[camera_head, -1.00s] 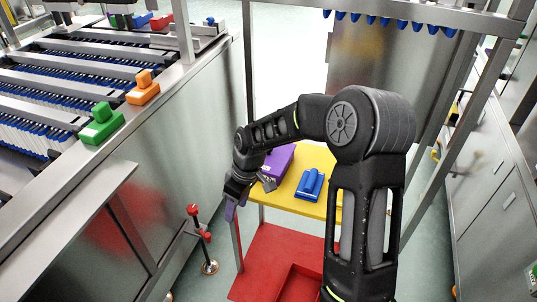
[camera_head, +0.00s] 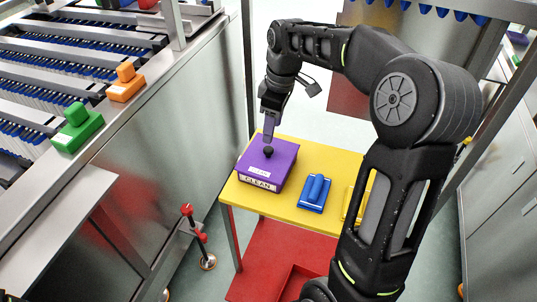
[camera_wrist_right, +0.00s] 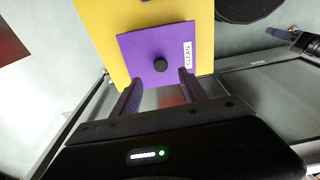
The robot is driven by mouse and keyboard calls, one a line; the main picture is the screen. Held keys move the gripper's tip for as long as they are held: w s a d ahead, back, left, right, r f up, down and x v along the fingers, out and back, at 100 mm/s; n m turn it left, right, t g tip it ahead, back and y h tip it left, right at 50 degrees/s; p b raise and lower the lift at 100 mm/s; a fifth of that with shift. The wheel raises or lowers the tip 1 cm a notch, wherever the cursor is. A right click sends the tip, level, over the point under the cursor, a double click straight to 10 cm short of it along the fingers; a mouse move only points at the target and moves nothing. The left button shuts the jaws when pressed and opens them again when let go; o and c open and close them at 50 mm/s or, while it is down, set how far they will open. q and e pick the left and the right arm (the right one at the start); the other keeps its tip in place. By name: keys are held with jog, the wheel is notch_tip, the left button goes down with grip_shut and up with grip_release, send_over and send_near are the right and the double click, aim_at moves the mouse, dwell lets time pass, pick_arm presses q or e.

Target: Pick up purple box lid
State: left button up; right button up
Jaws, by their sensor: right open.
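The purple box (camera_head: 279,183) stands on the yellow table with its purple lid (camera_head: 284,151) on top. The lid has a small black knob (camera_head: 268,152) and a white label; it also shows in the right wrist view (camera_wrist_right: 140,48). My right gripper (camera_head: 268,141) is open and empty, fingers pointing down above the lid's far part, close to the knob. In the wrist view its two fingers (camera_wrist_right: 160,80) are on either side of the knob's line, with the knob just beyond the tips. A dark gripper with a purple finger, apparently my left (camera_wrist_right: 284,36), shows at the wrist view's right edge; its opening is unclear.
A blue block-like object (camera_head: 314,193) lies right of the box on the yellow table (camera_head: 240,194). A yellow piece (camera_head: 350,205) is partly behind my arm. A red shelf (camera_head: 262,262) is below. A metal conveyor cabinet with green (camera_head: 77,128) and orange (camera_head: 126,84) handled objects is left.

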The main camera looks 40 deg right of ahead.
aim_at(269, 149)
jog(key=shift+w+f, duration=0.15)
jog(key=shift+f, duration=1.2)
jog(key=shift+w+a+f+p, duration=0.1)
jog(key=shift+a+f+p, duration=0.05)
jog(key=shift+f, duration=1.15)
jog(key=shift+w+a+f+p, duration=0.1)
jog(key=shift+a+f+p, duration=0.05)
jog(key=shift+f, duration=1.15)
grip_shut()
